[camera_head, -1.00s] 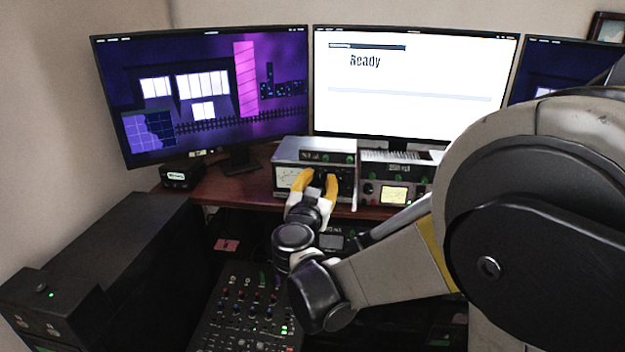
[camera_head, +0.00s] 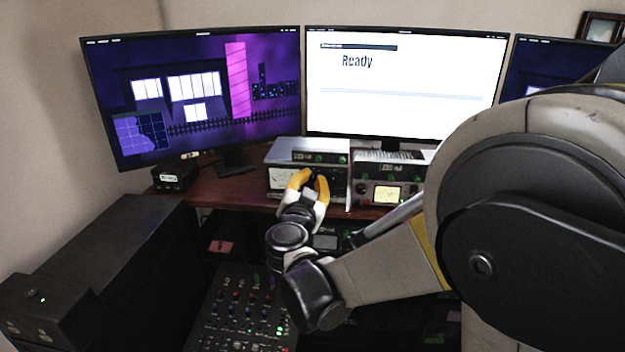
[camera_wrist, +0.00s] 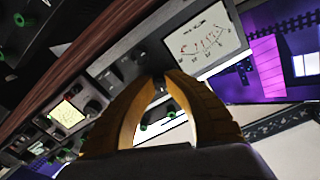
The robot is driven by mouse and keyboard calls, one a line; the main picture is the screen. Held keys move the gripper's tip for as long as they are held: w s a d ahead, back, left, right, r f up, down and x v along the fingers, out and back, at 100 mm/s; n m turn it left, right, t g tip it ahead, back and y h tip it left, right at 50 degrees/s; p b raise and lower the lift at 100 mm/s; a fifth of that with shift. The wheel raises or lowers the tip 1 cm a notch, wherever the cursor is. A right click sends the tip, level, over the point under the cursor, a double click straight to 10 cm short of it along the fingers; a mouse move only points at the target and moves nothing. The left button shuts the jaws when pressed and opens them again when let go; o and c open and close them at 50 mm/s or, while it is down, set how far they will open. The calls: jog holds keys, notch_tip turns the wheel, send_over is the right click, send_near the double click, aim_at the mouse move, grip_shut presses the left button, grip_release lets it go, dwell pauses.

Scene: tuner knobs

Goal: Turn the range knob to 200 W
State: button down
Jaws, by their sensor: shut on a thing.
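The tuner (camera_head: 282,152) is a grey box with a dark front and a white meter, on the desk below the middle monitor. Its meter (camera_wrist: 205,42) shows large in the wrist view, with small needles or scale marks that I cannot read. My gripper (camera_head: 313,176) has yellow fingers and is at the tuner's front, right of the meter. In the wrist view the fingertips (camera_wrist: 159,82) come together at the dark panel, shut on a small dark knob. The fingers mostly hide the knob, and its pointer and label cannot be read.
A second device (camera_head: 390,193) with a lit yellow meter stands close to the right of the tuner. The monitor (camera_head: 400,85) behind reads "Ready". A mixer (camera_head: 240,315) lies below in front, and a black cabinet (camera_head: 95,250) stands at left.

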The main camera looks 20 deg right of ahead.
jog(key=m, duration=0.5)
jog(key=shift+m, duration=0.3)
dwell(0.4)
jog(key=c, duration=1.6)
grip_release()
jog(key=v, duration=1.2)
jog(key=shift+r, duration=0.2)
